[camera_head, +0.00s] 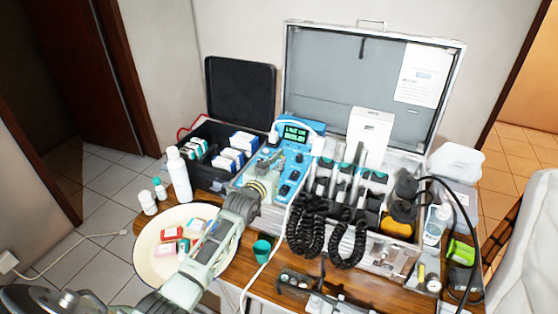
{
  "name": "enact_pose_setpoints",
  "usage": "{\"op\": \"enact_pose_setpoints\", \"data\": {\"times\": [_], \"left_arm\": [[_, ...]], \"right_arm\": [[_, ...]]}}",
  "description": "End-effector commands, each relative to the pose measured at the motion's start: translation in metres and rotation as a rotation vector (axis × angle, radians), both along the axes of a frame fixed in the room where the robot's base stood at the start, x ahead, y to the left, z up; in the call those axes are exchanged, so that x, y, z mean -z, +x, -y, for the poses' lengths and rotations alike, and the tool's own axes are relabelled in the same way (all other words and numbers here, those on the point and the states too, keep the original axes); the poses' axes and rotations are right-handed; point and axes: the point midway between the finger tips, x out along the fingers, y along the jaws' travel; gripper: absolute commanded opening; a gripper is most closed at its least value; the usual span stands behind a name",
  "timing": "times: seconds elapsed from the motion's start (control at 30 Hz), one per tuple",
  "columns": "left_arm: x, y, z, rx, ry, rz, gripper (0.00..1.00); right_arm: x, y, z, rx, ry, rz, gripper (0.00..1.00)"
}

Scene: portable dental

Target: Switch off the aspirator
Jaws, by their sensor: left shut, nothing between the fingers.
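My left gripper (275,163) reaches in from the lower left, shut and empty, over the left part of the blue panel. It hides some of the controls there. I cannot tell whether the fingertips touch the panel or which switch they are at. My right gripper is not in view.
The open metal case (300,62) holds handpieces with black coiled hoses (308,225). A black box (208,178) of cartons stands left. A green cup (262,250) stands in front.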

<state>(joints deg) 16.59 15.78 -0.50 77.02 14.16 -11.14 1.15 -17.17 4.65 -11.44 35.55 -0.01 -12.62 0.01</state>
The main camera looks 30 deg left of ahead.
Motion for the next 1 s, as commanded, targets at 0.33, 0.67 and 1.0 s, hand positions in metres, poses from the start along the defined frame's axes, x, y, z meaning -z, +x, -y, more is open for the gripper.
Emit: {"op": "enact_pose_setpoints", "data": {"times": [0.33,0.67,1.0], "left_arm": [[-0.002,0.002,0.000,0.000,-0.002,-0.028,0.00],[-0.040,0.002,0.000,0.001,-0.002,-0.029,0.00],[-0.059,-0.056,0.003,0.000,-0.001,-0.027,0.00]], "right_arm": [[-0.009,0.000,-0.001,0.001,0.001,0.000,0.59],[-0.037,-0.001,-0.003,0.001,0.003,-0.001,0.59],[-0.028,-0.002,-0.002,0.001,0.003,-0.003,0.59]]}}
